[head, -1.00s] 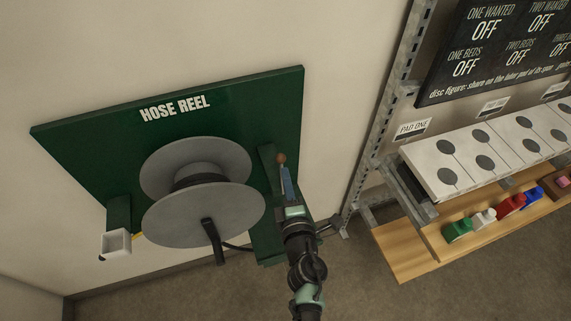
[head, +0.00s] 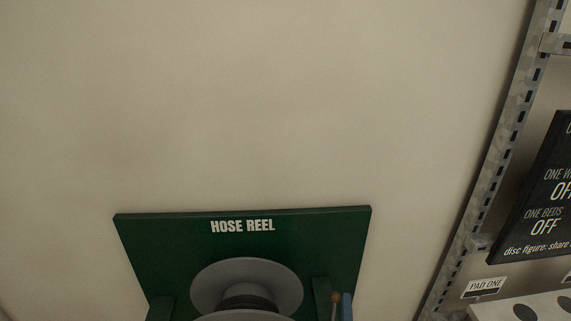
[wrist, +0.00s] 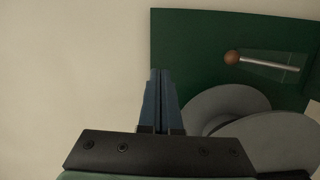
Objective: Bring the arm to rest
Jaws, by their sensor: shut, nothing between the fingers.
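My gripper (wrist: 160,100) shows in the wrist view with its two blue fingers together and nothing between them. In the head view only a bit of a blue finger (head: 347,306) shows at the bottom edge, right of the reel; the rest of my arm is out of frame. The green hose reel board (head: 150,250) is on the wall, with the grey reel (head: 270,276) on it cut off by the bottom edge. In the wrist view the board (wrist: 190,40) and reel (wrist: 225,105) lie behind and right of the fingers.
A lever with a brown ball knob (wrist: 232,57) sticks out from the board, close to my fingers in the head view. A metal rack upright (head: 490,170) stands at the right, with a black sign (head: 540,200) and a PAD ONE label (head: 484,288). The wall above is bare.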

